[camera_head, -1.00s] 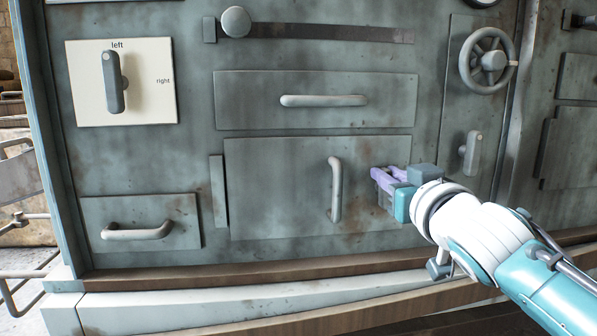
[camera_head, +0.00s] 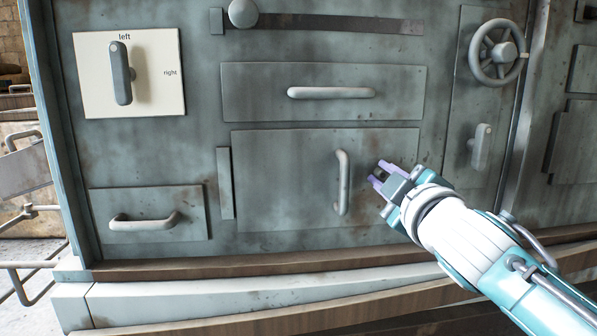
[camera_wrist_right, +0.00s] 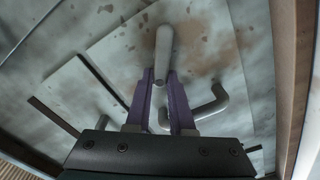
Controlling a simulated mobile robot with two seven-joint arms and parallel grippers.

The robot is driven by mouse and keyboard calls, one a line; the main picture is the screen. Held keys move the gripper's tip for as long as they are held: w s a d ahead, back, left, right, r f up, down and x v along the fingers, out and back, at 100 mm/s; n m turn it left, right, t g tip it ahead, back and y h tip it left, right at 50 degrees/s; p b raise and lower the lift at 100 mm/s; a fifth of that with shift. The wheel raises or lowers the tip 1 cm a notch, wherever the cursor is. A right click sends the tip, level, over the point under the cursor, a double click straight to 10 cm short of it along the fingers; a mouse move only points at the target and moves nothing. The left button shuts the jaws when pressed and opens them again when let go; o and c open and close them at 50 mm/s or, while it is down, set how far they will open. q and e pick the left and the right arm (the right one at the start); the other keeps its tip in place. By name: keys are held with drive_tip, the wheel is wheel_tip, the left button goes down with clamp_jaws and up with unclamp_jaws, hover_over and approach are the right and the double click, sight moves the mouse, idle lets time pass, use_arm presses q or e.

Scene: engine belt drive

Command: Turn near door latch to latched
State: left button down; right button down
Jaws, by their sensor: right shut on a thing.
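The near door latch (camera_wrist_right: 164,48) is a grey rounded lever. In the right wrist view it lies between the purple fingertips of my right gripper (camera_wrist_right: 161,80), which is shut on it; its long end points away from the gripper body. In the head view my right gripper (camera_head: 381,173) is at the right edge of the lower door (camera_head: 285,185), right of the door's vertical bar handle (camera_head: 342,183). There the gripper hides most or all of the latch. My left gripper is not in view.
A drawer (camera_head: 240,103) is above the door and a smaller drawer (camera_head: 100,200) at lower left. A lever on a left/right plate (camera_head: 160,95) is at upper left. A handwheel (camera_head: 497,52) and a small lever (camera_head: 481,146) are at right.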

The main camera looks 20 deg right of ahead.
drive_tip(key=shift+w+a+f+n+b, duration=0.1)
drive_tip(key=shift+f+n+b, duration=0.15)
drive_tip(key=shift+n, duration=0.9)
drive_tip(key=shift+s+a+f+n+b, duration=0.15)
drive_tip(key=shift+f+n, duration=0.1)
drive_tip(key=shift+n, duration=0.85)
drive_tip(key=shift+w+d+f+n+b, duration=0.15)
drive_tip(key=shift+f+n+b, duration=0.1)
drive_tip(key=shift+n, duration=0.9)
drive_tip(key=shift+a, duration=0.1)
drive_tip(key=c, duration=0.8)
unclamp_jaws()
